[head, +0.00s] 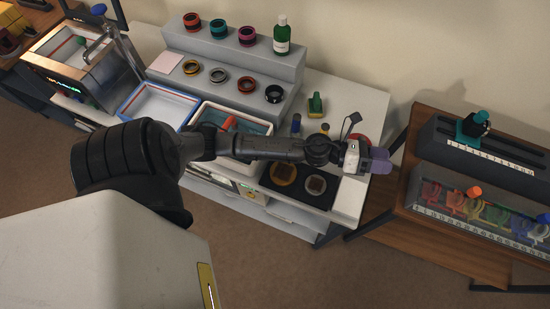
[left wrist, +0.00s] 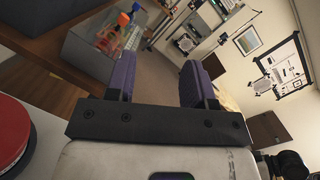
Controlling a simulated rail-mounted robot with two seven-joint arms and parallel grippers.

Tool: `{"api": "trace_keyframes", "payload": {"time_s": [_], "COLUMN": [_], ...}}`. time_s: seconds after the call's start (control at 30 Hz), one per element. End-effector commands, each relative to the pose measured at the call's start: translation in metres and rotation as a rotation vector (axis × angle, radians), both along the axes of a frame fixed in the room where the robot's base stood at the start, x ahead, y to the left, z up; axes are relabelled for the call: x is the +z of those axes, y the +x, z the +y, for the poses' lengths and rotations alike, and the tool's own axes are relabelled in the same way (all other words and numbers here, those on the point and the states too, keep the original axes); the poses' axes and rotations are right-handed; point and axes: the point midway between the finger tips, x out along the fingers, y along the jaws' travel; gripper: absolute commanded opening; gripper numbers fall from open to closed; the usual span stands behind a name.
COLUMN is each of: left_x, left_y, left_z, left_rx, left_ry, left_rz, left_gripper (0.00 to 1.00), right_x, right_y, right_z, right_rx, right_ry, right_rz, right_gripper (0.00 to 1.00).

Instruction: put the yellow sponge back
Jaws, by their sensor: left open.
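I cannot make out a yellow sponge for certain. A yellow item (head: 9,44) shows at the far left top corner of the head view, too cut off to name. My left gripper (head: 379,160), with purple fingers, is past the right end of the grey workbench, pointing right. In the left wrist view the left gripper (left wrist: 158,80) has its fingers apart with nothing between them. My right gripper is not in view.
A red round thing (left wrist: 12,132) is close beside the left gripper. A wooden table (head: 412,150) stands right.

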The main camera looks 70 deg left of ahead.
Motion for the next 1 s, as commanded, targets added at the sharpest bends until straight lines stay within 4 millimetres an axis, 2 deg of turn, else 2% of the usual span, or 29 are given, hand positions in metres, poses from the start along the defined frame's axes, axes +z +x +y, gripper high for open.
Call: {"api": "trace_keyframes", "payload": {"time_s": [0.03, 0.13, 0.27, 0.4, 0.5, 0.6, 0.73, 0.87, 1.0], "left_x": [-0.001, -0.013, -0.048, -0.092, -0.116, -0.129, -0.135, -0.136, -0.136], "left_y": [-0.01, -0.029, -0.069, -0.131, -0.178, -0.22, -0.261, -0.282, -0.29], "left_z": [0.001, 0.015, 0.032, 0.033, 0.023, 0.011, -0.003, -0.011, -0.013], "left_rx": [0.091, 0.287, 0.561, 0.874, 1.091, 1.285, 1.474, 1.583, 1.621], "left_ry": [-0.203, -0.594, -1.073, -1.501, -1.723, -1.875, -1.983, -2.027, -2.039], "left_rz": [0.082, 0.262, 0.518, 0.788, 0.954, 1.086, 1.203, 1.262, 1.283], "left_gripper": [0.49, 0.49, 0.49, 0.49, 0.49, 0.49, 0.49, 0.49, 0.49], "right_x": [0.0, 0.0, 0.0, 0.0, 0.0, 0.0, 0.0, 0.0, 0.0], "right_y": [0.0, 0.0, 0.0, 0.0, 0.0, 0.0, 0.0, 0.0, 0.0], "right_z": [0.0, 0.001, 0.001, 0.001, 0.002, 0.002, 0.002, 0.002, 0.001], "right_rx": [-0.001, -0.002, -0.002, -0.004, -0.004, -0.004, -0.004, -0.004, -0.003], "right_ry": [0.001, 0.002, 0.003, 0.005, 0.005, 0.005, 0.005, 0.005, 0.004], "right_rz": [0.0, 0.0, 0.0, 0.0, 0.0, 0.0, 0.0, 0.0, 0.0], "right_gripper": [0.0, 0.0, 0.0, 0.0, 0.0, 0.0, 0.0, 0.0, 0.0]}}
